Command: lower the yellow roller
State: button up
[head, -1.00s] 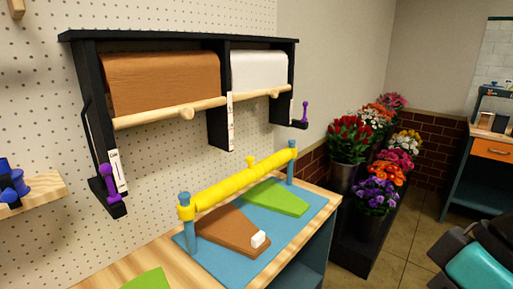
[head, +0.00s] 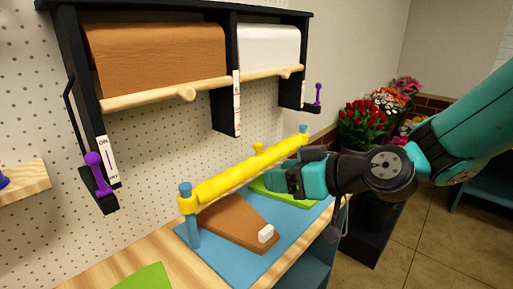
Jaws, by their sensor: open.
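The yellow roller (head: 232,180) spans two blue posts above a blue mat, with a small yellow knob (head: 258,148) on top near its middle. It is raised above the mat. My gripper (head: 276,181) has come in from the right, near the roller's right half and on its near side. Its jaws are open and nothing shows between them. The fingertips look close to the roller, but I cannot tell whether they touch it. My gripper and wrist hide part of the mat and the right post's lower part.
A brown board (head: 232,222) with a white block (head: 266,233) and a green board (head: 256,188) lie on the blue mat (head: 218,260). Above, a black rack (head: 226,95) holds brown and white paper rolls. Flower buckets stand at the right.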

jog(key=w+f+m+t, duration=0.2)
jog(key=w+f+t, duration=0.1)
jog(key=w+t, duration=0.3)
jog(key=m+t+h+p, duration=0.1)
jog(key=m+t+h, duration=0.1)
send_near(260, 145)
jog(key=p+x, duration=1)
jog(key=p, duration=0.1)
jog(key=shift+w+a+p, duration=0.3)
jog(key=shift+w+a, duration=0.05)
jog(key=shift+w, duration=0.25)
jog(key=shift+f, duration=0.15)
grip_shut()
